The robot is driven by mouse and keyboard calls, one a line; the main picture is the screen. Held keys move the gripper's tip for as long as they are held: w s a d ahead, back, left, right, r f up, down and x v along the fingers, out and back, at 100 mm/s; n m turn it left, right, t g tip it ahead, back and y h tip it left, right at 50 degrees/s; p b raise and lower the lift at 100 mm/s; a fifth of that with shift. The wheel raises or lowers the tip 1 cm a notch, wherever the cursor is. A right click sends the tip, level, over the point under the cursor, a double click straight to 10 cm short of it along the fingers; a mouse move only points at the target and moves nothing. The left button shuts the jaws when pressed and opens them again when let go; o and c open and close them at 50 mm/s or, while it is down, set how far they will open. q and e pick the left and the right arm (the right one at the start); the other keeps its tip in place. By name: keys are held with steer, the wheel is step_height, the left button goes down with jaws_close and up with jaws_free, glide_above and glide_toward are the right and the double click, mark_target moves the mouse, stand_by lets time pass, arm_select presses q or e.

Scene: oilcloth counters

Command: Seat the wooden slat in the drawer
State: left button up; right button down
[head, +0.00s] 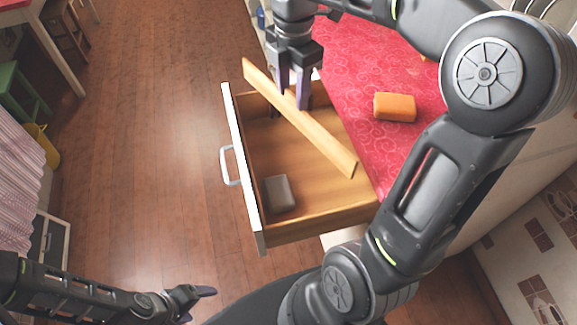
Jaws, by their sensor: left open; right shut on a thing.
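The wooden slat (318,133) is a long, light-wood bar that runs diagonally over the open drawer (318,217). My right gripper (293,100) comes down from above and is shut on the slat nearer its upper-left end. That end reaches past the drawer's far edge; the lower-right end is over the drawer near its counter-side wall. I cannot tell the exact gap between slat and drawer. The drawer has a white front and a wooden inside. My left gripper (199,301) is open and empty, low at the left, apart from the drawer.
A grey block (279,193) lies in the drawer's near front corner. An orange block (395,107) lies on the red patterned counter (345,62). The drawer's handle (227,166) sticks out to the left. Wooden floor left of it is clear. My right arm crosses the right side.

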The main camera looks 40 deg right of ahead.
steer(key=shift+s+f, duration=0.1)
steer(key=shift+f, duration=0.2)
step_height(320, 180, down, 13)
steer(key=shift+f, duration=2.15)
steer(key=shift+f, duration=0.2)
steer(key=c, duration=0.7)
jaws_free()
